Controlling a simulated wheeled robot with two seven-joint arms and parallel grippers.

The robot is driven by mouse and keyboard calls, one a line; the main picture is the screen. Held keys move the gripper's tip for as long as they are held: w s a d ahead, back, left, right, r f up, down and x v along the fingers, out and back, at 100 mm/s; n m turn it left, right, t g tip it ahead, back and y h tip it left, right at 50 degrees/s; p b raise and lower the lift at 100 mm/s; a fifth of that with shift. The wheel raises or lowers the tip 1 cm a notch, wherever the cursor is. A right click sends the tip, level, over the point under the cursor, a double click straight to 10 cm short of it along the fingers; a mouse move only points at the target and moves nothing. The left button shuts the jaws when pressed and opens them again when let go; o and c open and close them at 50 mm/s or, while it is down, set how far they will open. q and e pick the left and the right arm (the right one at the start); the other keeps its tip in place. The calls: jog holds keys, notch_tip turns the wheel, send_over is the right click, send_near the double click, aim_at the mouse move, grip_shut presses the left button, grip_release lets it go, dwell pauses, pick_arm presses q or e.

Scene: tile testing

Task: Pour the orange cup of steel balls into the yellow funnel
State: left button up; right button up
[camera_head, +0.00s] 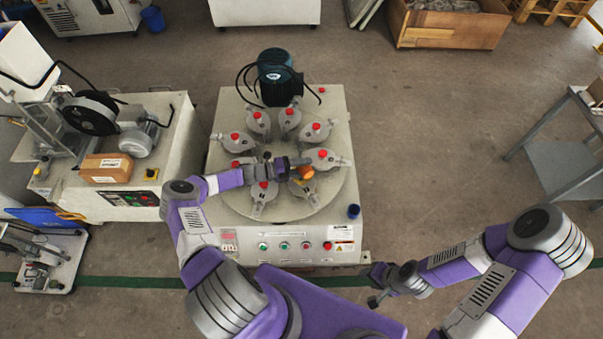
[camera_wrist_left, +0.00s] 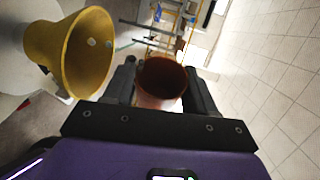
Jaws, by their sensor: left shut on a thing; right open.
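The orange cup (camera_head: 305,173) is held by my left gripper (camera_head: 294,164) above the round plate of the machine. In the left wrist view the cup (camera_wrist_left: 161,80) sits between the two dark fingers of my left gripper (camera_wrist_left: 161,90), its mouth facing the camera. The steel balls cannot be made out inside it. The yellow funnel (camera_wrist_left: 68,58) is beside the cup, to its left and apart from it, with small pale spots inside its mouth. I cannot make out the funnel in the head view. My right gripper (camera_head: 373,285) is open and empty near the machine's front right corner.
The machine (camera_head: 347,130) carries a ring of several grey jars with red caps (camera_head: 289,118) around my left gripper. A dark blue bottle (camera_head: 353,211) stands at its front right. A cardboard box (camera_head: 103,168) lies on the bench at left.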

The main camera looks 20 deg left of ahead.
pick_arm(q)
jog(key=shift+s+d+r+m+y, duration=0.15)
jog(key=shift+r+m+y, duration=0.15)
jog(key=shift+m, duration=0.2)
jog(key=shift+d+f+m+y, duration=0.15)
jog(key=shift+f+m+y, duration=0.1)
jog(key=shift+m+y, duration=0.4)
jog(key=shift+s+m, duration=0.1)
jog(key=shift+m, duration=0.15)
